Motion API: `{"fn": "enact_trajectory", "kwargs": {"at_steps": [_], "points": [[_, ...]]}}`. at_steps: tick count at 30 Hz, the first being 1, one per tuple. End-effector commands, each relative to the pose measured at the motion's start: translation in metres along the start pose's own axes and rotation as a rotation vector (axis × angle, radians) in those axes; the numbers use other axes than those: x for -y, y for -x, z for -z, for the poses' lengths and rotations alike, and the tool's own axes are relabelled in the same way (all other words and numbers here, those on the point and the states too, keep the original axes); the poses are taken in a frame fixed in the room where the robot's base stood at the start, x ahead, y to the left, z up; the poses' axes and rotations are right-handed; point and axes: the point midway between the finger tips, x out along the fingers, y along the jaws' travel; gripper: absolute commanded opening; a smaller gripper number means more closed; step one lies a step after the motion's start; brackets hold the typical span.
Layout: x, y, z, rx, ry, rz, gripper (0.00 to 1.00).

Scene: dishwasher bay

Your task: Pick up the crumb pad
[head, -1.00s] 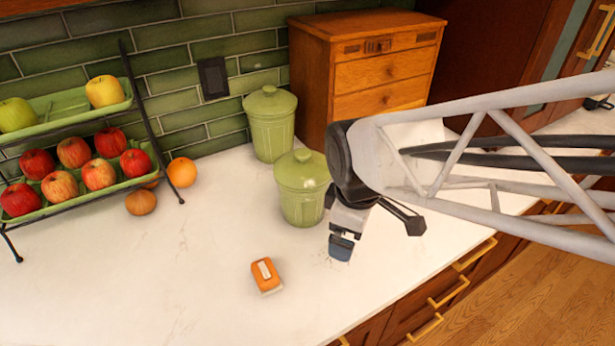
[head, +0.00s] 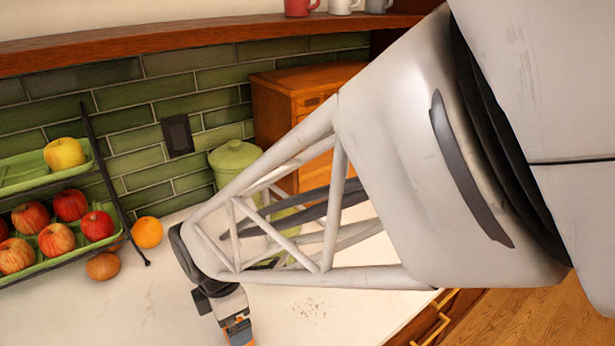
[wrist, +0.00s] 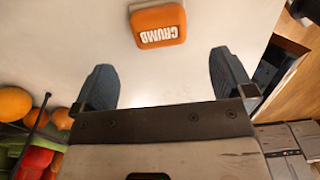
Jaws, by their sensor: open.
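The crumb pad (wrist: 158,25) is a small orange block with white "CRUMB" lettering. It lies on the white counter, just beyond my fingertips in the wrist view and roughly centred between them. My gripper (wrist: 163,76) is open, with its two dark fingers spread wide and nothing between them. In the head view my gripper (head: 238,328) is low over the counter near the bottom edge. Only a sliver of orange shows beside its fingers there; most of the pad is hidden or out of frame.
A tiered rack of apples (head: 97,226) stands at the left, with an orange (head: 147,232) and an onion (head: 104,266) beside it. A green canister (head: 234,158) and wooden drawer box (head: 275,105) stand behind my arm. Dark crumbs (head: 312,309) lie on the counter (head: 150,300).

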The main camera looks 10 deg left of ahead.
Motion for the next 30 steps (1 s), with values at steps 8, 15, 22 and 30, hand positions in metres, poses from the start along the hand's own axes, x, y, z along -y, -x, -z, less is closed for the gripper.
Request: {"fn": "enact_trajectory", "kwargs": {"at_steps": [8, 15, 22, 30], "points": [[0.000, 0.000, 0.000, 0.000, 0.001, 0.000, 1.00], [0.000, -0.013, 0.000, 0.001, 0.000, 0.003, 1.00], [0.000, -0.026, 0.000, 0.000, 0.000, 0.002, 1.00], [0.000, -0.026, 0.000, 0.000, -0.001, 0.001, 1.00]]}}
